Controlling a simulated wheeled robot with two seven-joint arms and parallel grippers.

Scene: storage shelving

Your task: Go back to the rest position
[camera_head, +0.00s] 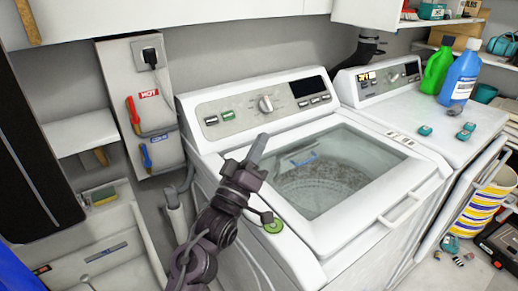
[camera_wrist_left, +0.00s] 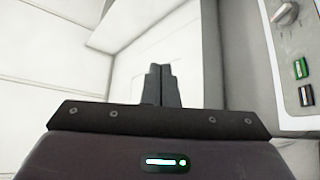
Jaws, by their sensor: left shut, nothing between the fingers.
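My left gripper (camera_head: 258,148) is in front of the washing machine (camera_head: 312,255), over the left part of its top, below the control panel. Its fingers point up toward the panel and are shut with nothing between them. In the left wrist view the two fingers (camera_wrist_left: 160,85) stand side by side, touching, and part of the control panel (camera_wrist_left: 300,65) shows at the right. No rest position is marked in either view. My right gripper is not in either view.
The washer's glass lid (camera_head: 345,170) is closed. A dryer (camera_head: 455,130) at right carries a green bottle (camera_head: 437,68), a blue bottle (camera_head: 460,78) and small teal items. A sink (camera_head: 105,250) lies at left, beside a wall box (camera_head: 140,95). Shelves are at far right.

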